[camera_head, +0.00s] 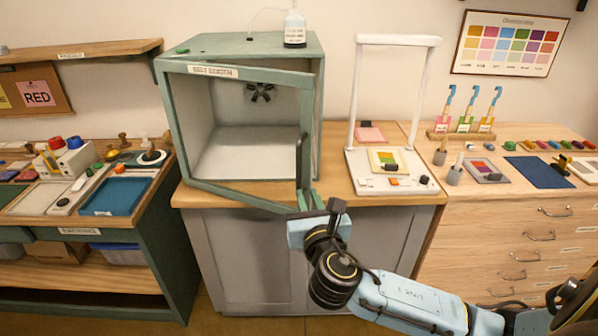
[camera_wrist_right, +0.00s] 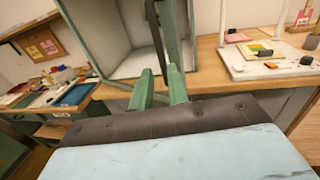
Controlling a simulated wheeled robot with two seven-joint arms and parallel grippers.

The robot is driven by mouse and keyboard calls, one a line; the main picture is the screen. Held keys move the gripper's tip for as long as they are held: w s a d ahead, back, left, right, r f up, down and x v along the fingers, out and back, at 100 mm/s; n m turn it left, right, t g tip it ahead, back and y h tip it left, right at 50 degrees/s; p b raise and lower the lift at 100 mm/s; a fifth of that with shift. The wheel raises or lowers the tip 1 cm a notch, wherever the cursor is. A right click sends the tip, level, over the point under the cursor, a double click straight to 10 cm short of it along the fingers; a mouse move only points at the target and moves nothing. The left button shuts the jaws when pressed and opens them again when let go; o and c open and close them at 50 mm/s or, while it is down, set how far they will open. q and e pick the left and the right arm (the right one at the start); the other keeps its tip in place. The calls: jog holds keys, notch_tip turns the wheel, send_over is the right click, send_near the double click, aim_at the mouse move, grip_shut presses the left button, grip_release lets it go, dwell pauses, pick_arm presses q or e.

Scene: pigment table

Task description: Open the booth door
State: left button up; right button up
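The green booth (camera_head: 245,45) stands on the cabinet. Its green-framed door (camera_head: 308,110) is ajar, with its right edge swung out toward me and the left side against the booth. A dark vertical handle (camera_head: 300,155) is on the door's right upright; the handle also shows in the right wrist view (camera_wrist_right: 155,32). My right gripper (camera_head: 306,195) is at the handle's lower end. My left gripper is not in view.
A white bottle (camera_head: 295,27) stands on top of the booth. To the right is a white stand (camera_head: 350,100) with small pads on its base. A side table with a blue tray (camera_head: 115,196) is at the left. The floor before the cabinet is partly covered by my right arm.

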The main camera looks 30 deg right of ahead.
aim_at(300, 173)
jog(key=x, duration=1)
jog(key=shift+w, duration=0.25)
grip_shut()
